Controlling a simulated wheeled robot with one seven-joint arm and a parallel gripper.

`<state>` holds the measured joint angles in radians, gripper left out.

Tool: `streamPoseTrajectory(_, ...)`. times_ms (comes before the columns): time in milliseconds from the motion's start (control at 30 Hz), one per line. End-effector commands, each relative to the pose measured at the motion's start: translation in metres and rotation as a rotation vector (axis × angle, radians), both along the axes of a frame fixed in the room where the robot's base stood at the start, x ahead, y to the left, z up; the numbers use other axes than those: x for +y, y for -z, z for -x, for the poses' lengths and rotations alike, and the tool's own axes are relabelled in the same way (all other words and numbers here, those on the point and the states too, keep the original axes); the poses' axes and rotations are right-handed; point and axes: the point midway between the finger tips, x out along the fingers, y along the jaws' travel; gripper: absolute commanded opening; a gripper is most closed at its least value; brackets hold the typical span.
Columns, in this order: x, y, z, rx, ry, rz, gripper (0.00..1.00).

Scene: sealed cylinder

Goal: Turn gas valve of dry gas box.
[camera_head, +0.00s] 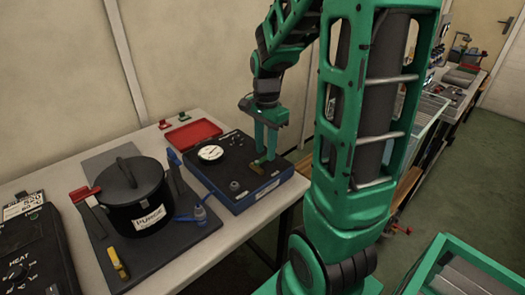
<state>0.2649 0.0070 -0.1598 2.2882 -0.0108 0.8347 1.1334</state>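The dry gas box (224,178) is a low dark box with a blue labelled front, on the bench in the middle of the view. A round white gauge (210,153) and a small grey knob (235,185) are on its top. A small brass-coloured piece (257,167), which looks like the gas valve handle, is near the box's right rear. My gripper (268,157) points straight down over the box, its green fingers right at this piece. I cannot tell whether the fingers touch it or how far apart they are.
A black lidded pot marked PURGE (136,200) stands on a dark mat left of the box. A blue-capped fitting (200,213) lies between them. A red tray (193,134) is behind the box. The wall (190,60) is close behind the bench.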

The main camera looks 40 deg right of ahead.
Motion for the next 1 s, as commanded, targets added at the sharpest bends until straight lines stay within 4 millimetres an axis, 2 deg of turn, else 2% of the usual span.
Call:
streamPoseTrajectory(300, 0.0, -0.059, -0.002, -0.004, -0.001, 0.001, 0.3)
streamPoseTrajectory(500, 0.0, -0.085, -0.002, -0.002, -0.002, 0.001, 0.3)
streamPoseTrajectory(700, 0.001, -0.094, -0.002, -0.001, -0.002, 0.0, 0.3)
streamPoseTrajectory(1000, 0.001, -0.094, -0.002, -0.001, -0.002, 0.0, 0.3)
